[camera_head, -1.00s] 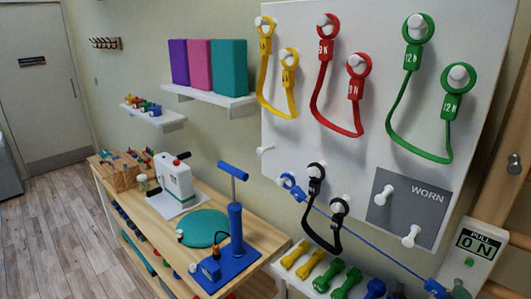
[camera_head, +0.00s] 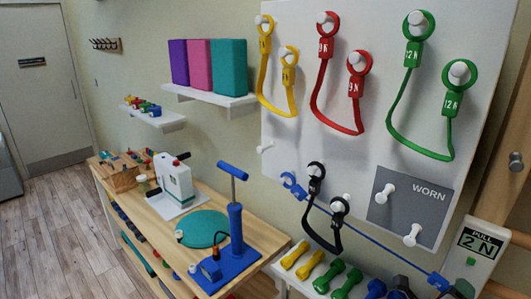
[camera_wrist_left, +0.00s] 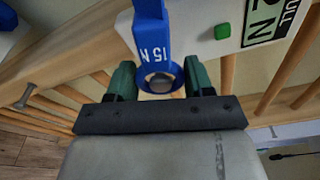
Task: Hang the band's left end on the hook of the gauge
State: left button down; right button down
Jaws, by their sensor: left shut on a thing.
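The blue band (camera_head: 437,280), marked 15 N in the left wrist view (camera_wrist_left: 153,42), stretches from its upper ring (camera_head: 291,182) on the white board down to the gauge (camera_head: 482,245) at lower right. Whether a peg passes through the upper ring is unclear. My left gripper (camera_head: 461,289) is at the bottom edge, below the gauge. In the wrist view its green fingers (camera_wrist_left: 160,82) are shut on the band's lower ring. A grey round knob, apparently the gauge's hook (camera_wrist_left: 163,81), shows inside this ring. The gauge reads 2 N. My right gripper is out of view.
Yellow (camera_head: 264,65), red (camera_head: 322,90) and green (camera_head: 395,105) bands hang above on the board. A black band (camera_head: 335,230) hangs close to the blue one. Dumbbells (camera_head: 345,283) lie on a shelf below. Wooden wall bars (camera_wrist_left: 230,75) stand behind the gauge.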

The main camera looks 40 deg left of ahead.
pick_arm(q)
jog(key=shift+w, duration=0.45)
jog(key=shift+w+b, duration=0.25)
jog(key=shift+b, duration=0.05)
jog(key=shift+a+r, duration=0.1)
jog(key=shift+a, duration=0.25)
jog(key=shift+c, duration=0.9)
grip_release()
jog(key=shift+s+p, duration=0.1)
jog(key=shift+p, duration=0.2)
jog(key=s+p, duration=0.2)
jog(key=s, duration=0.6)
